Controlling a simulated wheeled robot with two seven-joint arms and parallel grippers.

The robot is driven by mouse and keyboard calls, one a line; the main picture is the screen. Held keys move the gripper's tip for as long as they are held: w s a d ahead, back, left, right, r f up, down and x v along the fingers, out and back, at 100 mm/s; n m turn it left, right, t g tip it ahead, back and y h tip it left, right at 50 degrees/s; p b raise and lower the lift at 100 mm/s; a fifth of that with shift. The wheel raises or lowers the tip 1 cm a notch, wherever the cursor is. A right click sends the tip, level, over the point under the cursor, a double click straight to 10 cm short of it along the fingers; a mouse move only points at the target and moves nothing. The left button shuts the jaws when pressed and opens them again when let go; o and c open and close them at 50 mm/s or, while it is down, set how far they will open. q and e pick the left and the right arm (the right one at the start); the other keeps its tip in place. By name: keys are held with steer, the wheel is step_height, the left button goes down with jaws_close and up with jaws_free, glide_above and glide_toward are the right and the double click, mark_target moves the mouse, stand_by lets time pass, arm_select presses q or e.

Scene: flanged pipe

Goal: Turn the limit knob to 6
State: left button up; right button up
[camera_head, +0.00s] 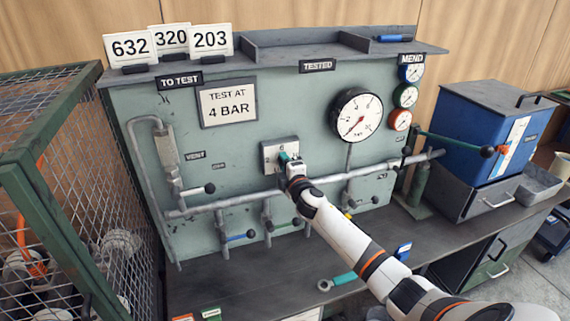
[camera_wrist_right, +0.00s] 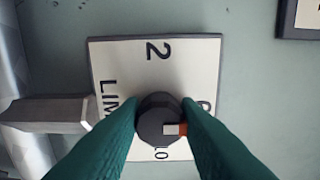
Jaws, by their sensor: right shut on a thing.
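The limit knob (camera_wrist_right: 158,112) is a dark round knob on a white plate (camera_wrist_right: 115,52) fixed to the green panel. My right gripper (camera_head: 287,160) is shut on the knob, with a teal finger on each side of it in the wrist view. The knob's white and orange mark (camera_wrist_right: 175,129) points to the right in the wrist view. The plate's "2" is at the top there, "10" at the bottom and part of "LIMIT" at the left, turned sideways. A digit at the right is partly hidden by a finger. My left gripper is not in view.
A pressure gauge (camera_head: 356,115) is right of the knob plate. A grey pipe (camera_head: 230,203) with several valve levers runs below. A "TEST AT 4 BAR" sign (camera_head: 228,103) hangs above left. A wire cage (camera_head: 50,150) stands left, a blue box (camera_head: 485,125) right.

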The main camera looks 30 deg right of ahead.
stand_by(0.5)
steer(key=o, duration=1)
steer(key=shift+c, duration=0.2)
steer(key=v, duration=1.2)
steer(key=shift+b, duration=0.4)
steer(key=shift+a, duration=0.1)
